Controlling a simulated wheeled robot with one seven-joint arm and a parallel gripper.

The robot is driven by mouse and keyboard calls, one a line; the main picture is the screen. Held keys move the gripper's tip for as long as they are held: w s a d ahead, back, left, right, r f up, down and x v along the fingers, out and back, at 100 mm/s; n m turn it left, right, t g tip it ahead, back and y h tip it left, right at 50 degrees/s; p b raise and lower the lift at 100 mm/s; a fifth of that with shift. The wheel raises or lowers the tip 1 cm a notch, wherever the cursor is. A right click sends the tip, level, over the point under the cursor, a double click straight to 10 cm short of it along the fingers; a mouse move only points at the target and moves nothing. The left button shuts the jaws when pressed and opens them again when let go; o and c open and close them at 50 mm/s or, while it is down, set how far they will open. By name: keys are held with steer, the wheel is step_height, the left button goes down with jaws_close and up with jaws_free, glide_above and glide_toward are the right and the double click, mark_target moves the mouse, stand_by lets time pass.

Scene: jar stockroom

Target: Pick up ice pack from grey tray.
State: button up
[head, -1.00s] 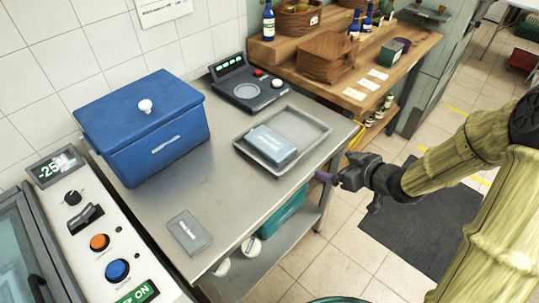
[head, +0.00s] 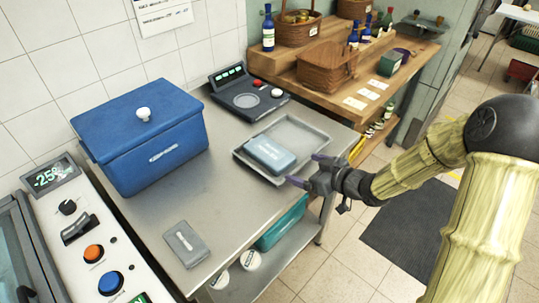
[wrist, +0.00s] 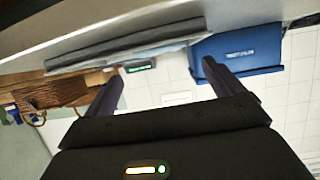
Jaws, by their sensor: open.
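The ice pack (head: 270,154) is a pale blue block lying in the left part of the grey tray (head: 306,136) on the steel table. The rest of the tray is empty. My gripper (head: 305,171) is open and empty, just to the right of the ice pack by the tray's near right edge. Its fingers point toward the tray. In the wrist view my gripper (wrist: 165,88) shows two spread dark fingers, with the tray (wrist: 125,45) edge-on beyond them. The picture there appears upside down.
A blue lidded box (head: 145,140) stands at the left of the steel table (head: 225,205). A black device with a display (head: 248,98) is behind the tray. A grey plate (head: 186,243) lies in front. A wooden shelf (head: 345,85) with baskets and bottles stands behind right.

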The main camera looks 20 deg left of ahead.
mark_target(285, 161)
steer(key=x, duration=0.5)
steer(key=shift+w+a+f, duration=0.1)
steer(key=shift+a, duration=0.2)
steer(key=shift+x, duration=2.65)
steer(key=shift+d, duration=0.1)
steer(key=shift+w, duration=0.1)
steer(key=c, duration=1)
step_height(285, 161, up, 10)
steer(key=shift+r+p, duration=0.1)
steer(key=shift+p, duration=0.6)
steer(key=shift+c, duration=0.2)
